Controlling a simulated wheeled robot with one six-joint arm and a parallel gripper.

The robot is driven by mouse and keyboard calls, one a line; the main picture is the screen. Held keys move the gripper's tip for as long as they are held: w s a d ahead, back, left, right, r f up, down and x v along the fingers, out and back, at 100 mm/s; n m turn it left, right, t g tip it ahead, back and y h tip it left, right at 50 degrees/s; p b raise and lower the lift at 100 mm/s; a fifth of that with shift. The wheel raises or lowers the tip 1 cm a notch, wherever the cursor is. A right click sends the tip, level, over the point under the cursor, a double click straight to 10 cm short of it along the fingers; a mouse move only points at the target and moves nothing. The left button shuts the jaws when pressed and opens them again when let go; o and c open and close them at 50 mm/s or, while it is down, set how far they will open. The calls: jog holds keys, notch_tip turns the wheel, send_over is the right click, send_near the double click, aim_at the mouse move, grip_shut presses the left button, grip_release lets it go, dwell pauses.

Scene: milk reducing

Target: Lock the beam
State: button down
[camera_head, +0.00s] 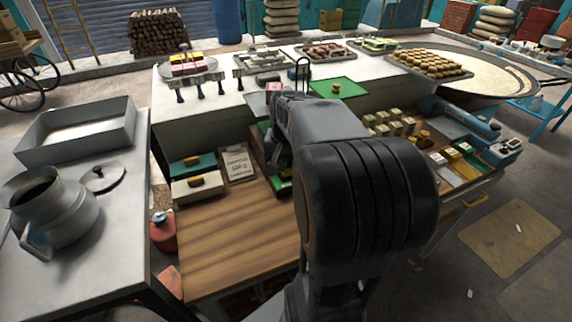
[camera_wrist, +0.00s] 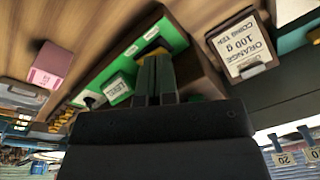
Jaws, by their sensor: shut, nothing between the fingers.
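I cannot clearly make out a beam or its lock in either view; my arm hides much of the middle in the head view. In the wrist view my gripper (camera_wrist: 154,62) is shut and empty. Its fingers point at a dark box with a green face (camera_wrist: 133,42) carrying small white labels. A small green block with a white label (camera_wrist: 118,88) and a yellow piece (camera_wrist: 155,46) lie beside the fingertips. Whether the fingers touch the box cannot be told. Part of a green-faced piece (camera_head: 284,184) shows beside my arm in the head view.
A card reading "ORANGE 100 g" (camera_wrist: 240,42) and a pink block (camera_wrist: 50,65) flank the box. In the head view, a wooden worktop (camera_head: 230,240) is clear at front left. A clipboard (camera_head: 237,163), small blocks (camera_head: 390,123) and a metal can (camera_head: 55,212) stand around.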

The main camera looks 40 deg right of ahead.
aim_at(286, 173)
jog(key=w+d+r+m+y, duration=0.2)
jog(key=d+r+m, duration=0.4)
jog(key=m, duration=0.6)
jog(key=shift+w+d+g, duration=0.4)
jog(key=shift+w+d, duration=0.3)
jog(key=shift+d, duration=0.2)
jog(key=a+f, duration=0.1)
jog(key=f, duration=0.3)
jog(key=a+f, duration=0.1)
jog(key=f, duration=0.4)
jog(key=f+p, duration=0.1)
jog(key=f, duration=0.3)
jog(key=shift+w+a+f, duration=0.3)
jog(key=shift+w+a, duration=0.05)
jog(key=shift+a, duration=0.05)
